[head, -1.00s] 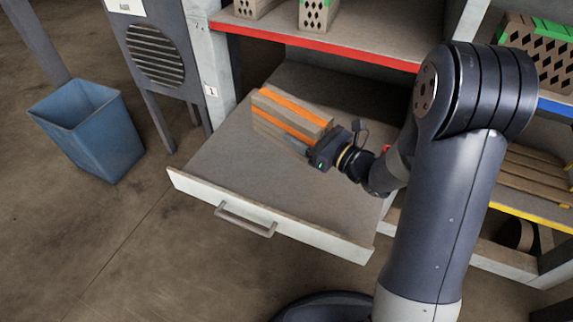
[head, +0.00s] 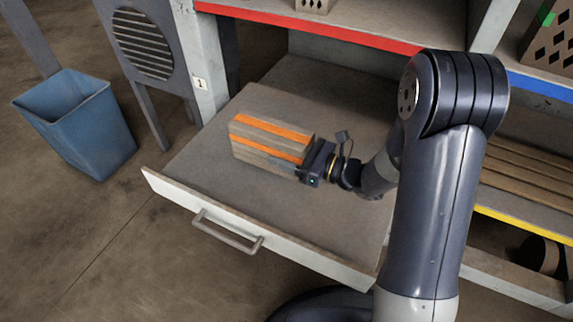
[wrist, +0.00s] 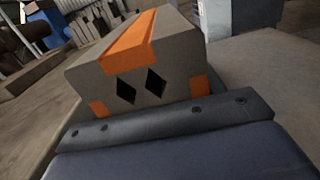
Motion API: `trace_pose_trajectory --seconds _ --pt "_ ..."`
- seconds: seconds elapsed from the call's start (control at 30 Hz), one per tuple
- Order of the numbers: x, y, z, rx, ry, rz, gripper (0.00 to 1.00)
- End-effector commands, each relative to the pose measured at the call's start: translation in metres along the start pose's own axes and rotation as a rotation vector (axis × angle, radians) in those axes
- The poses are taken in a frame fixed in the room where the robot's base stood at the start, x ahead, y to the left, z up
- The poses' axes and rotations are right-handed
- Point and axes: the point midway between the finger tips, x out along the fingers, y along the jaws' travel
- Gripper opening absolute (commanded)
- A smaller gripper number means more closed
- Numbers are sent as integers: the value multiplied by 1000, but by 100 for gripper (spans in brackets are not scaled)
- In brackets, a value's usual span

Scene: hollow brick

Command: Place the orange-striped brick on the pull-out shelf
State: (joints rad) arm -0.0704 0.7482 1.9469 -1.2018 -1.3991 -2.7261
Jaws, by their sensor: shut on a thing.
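The orange-striped brick (head: 268,141) is grey with orange bands. It lies lengthwise over the pull-out shelf (head: 205,160), near its left-middle part. Whether its underside touches the shelf or hangs just above it, I cannot tell. My gripper (head: 309,163) is shut on the brick's right end. In the wrist view the brick (wrist: 140,62) shows its end face with two diamond holes, just beyond the dark gripper body (wrist: 175,120); the fingertips are hidden there.
The shelf has a pale front lip with a handle (head: 228,232). A red-edged shelf (head: 340,38) is above its back. A blue bin (head: 78,125) stands on the floor at left. Yellow-edged and blue-edged shelves are at right. Bare shelf surface surrounds the brick.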

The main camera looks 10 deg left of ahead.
Motion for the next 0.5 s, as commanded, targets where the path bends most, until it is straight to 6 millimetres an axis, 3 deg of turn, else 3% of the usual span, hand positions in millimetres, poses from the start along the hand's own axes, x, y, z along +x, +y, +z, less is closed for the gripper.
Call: trace_pose_trajectory --seconds 0.17,0.4,0.5 --pt "0 -1 -9 -3 -5 0 7" --pt "0 -1 -39 -1 -5 -1 7" --pt "0 -1 -40 -4 -6 -1 7"
